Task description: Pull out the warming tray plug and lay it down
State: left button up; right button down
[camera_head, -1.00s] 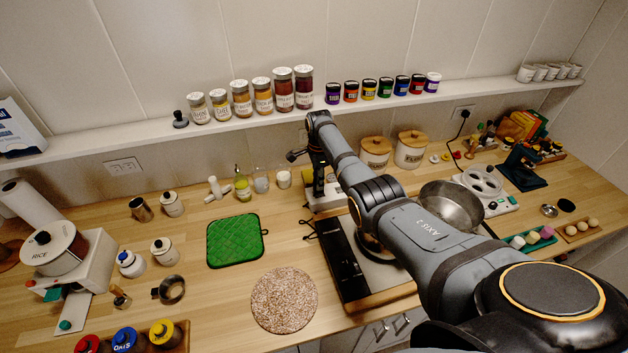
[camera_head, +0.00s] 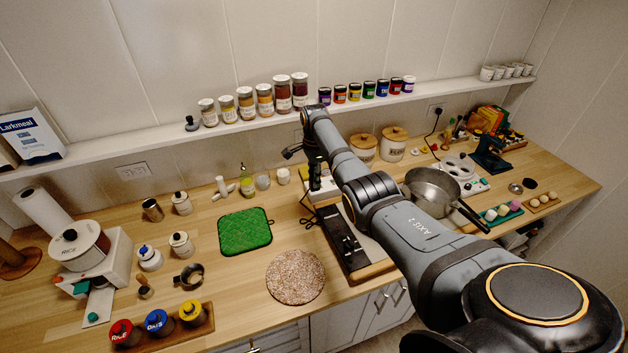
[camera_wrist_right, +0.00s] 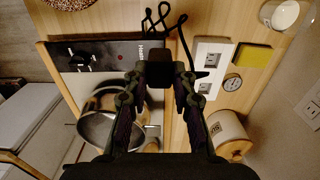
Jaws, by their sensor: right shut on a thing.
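My right gripper (camera_wrist_right: 158,76) is shut on the black plug (camera_wrist_right: 158,62), which sits between its fingertips in the right wrist view. In the head view this gripper (camera_head: 316,186) points down at the white outlet strip (camera_head: 331,188). The outlet strip (camera_wrist_right: 210,58) lies just right of the plug in the wrist view, with sockets showing; I cannot tell if the plug is clear of it. A black cord (camera_wrist_right: 163,20) loops near the plug. My left gripper is not in view.
A steel pan (camera_head: 432,186) stands right of my arm. A green mat (camera_head: 245,230) and a round speckled mat (camera_head: 295,277) lie left of the tray. Lidded canisters (camera_head: 393,148) stand behind. Bare counter shows between the mats and the tray.

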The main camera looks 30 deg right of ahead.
jog(key=shift+s+a+r, duration=0.1)
jog(key=shift+a+r, duration=0.05)
jog(key=shift+r, duration=1.95)
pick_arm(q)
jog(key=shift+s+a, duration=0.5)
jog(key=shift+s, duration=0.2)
